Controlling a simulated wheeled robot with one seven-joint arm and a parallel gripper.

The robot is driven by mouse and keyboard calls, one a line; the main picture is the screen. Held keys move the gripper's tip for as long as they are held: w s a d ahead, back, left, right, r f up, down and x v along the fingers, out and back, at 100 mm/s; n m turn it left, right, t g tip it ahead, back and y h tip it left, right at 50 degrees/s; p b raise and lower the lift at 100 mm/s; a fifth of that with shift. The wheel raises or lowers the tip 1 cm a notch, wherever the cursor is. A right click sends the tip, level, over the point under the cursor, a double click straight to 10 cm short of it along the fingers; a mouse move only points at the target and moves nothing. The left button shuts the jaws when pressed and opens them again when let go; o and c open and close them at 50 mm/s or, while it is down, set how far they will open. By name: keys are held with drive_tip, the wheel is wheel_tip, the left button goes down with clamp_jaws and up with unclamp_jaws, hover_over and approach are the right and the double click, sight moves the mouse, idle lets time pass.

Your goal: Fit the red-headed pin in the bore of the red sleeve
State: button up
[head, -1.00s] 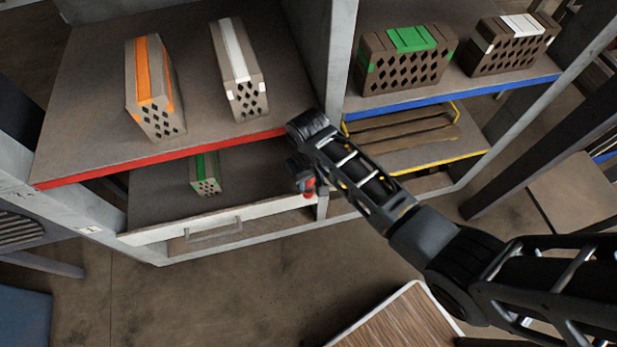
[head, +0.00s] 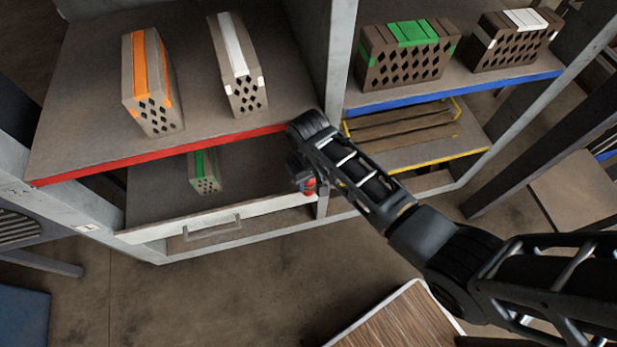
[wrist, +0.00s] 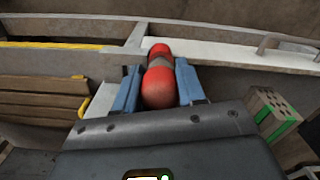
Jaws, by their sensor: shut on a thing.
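My gripper (wrist: 157,70) is shut on the red-headed pin (wrist: 159,88), with a blue-grey finger on either side of its rounded red head. A grey length shows beyond the head. A second, smaller red part (wrist: 159,49) lies at its far end; I cannot tell whether this is the red sleeve or part of the pin. In the head view my gripper (head: 304,178) hangs in front of the shelf post by the drawer's right end, mostly hidden by my arm. A small red part shows there. The sleeve's bore is not visible.
A white-fronted drawer (head: 150,233) holding a green-striped brick (head: 204,172) stands open beside my gripper. Orange-striped (head: 152,82) and white-striped (head: 238,66) bricks stand on the red-edged shelf (head: 85,125) above. A grey post (head: 335,60) divides the shelves.

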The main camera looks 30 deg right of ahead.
drive_tip(key=shift+f+b, duration=0.4)
drive_tip(key=shift+f, duration=0.25)
drive_tip(key=o, duration=1.2)
wheel_tip(320, 180, up, 8)
drive_tip(key=shift+f, duration=0.1)
idle(0.3)
